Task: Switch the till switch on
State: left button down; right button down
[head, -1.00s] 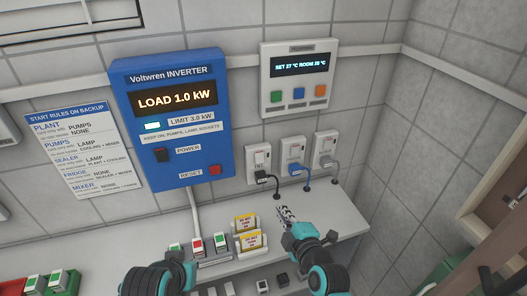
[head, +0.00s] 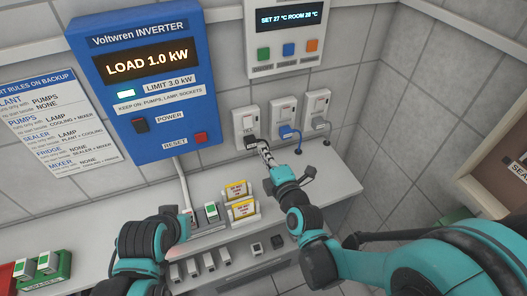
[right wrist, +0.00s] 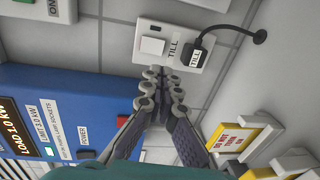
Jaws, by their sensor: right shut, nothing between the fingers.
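The till socket plate (head: 239,117) is the leftmost of three white sockets on the back wall. In the right wrist view it carries a white rocker switch (right wrist: 152,46), a TILL label (right wrist: 174,49) and a black plug (right wrist: 196,56) with a cable. My right gripper (head: 264,149) is shut and empty, its fingertips close to the plate's lower part. In the right wrist view its fingertips (right wrist: 162,78) are just below the rocker in the picture; I cannot tell if they touch the plate. My left arm (head: 155,250) is at lower left; its fingers do not show.
The blue inverter (head: 140,85) hangs left of the sockets, reading LOAD 1.0 kW. Two more sockets (head: 283,115) are to the right. Yellow cards (head: 241,209) and a green-based switch (head: 211,211) stand on the shelf below. A thermostat panel (head: 287,40) is above.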

aim_at(249, 127)
jog(key=b+x, duration=0.2)
jog(key=x, duration=0.8)
jog(key=shift+f, duration=0.1)
jog(key=shift+w+a, duration=0.2)
jog(key=shift+w, duration=0.35)
jog(key=shift+w+a+f+b, duration=0.1)
jog(key=shift+w+f+b, duration=0.2)
jog(key=shift+b, duration=0.25)
jog(key=shift+r, duration=0.15)
